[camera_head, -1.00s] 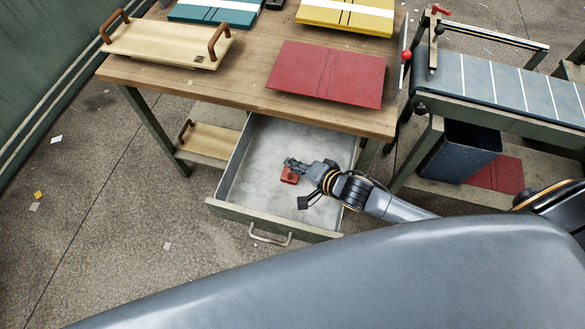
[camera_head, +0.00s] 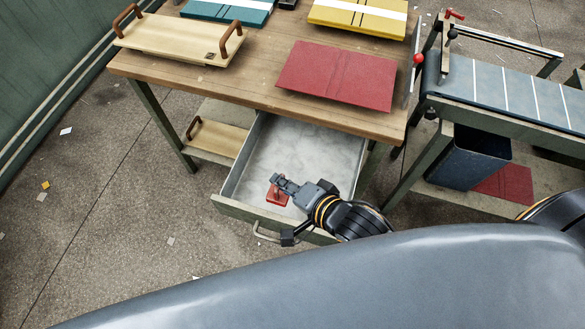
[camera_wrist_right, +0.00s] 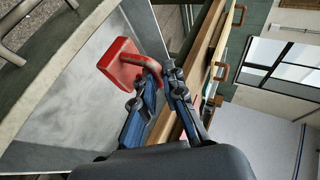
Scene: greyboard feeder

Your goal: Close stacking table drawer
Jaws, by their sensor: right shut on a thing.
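The drawer (camera_head: 228,206) of the wooden stacking table (camera_head: 262,88) is pulled out, its pale grey inside exposed. A metal handle (camera_head: 262,235) is on its green front, partly hidden by my right arm. My right gripper (camera_head: 277,183) is over the drawer near the front. It is shut on a small red block with a bent red handle (camera_head: 277,197). In the wrist view the right gripper (camera_wrist_right: 162,72) grips that handle, and the red block (camera_wrist_right: 119,62) is above or against the drawer floor; I cannot tell which. My left gripper is not in view.
On the table are a wooden tray (camera_head: 165,43), a red board (camera_head: 338,77), a yellow board (camera_head: 360,20) and a teal board (camera_head: 230,10). A second tray (camera_head: 219,138) is on the lower shelf. A conveyor (camera_head: 515,95) stands right, above a dark bin (camera_head: 468,157).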

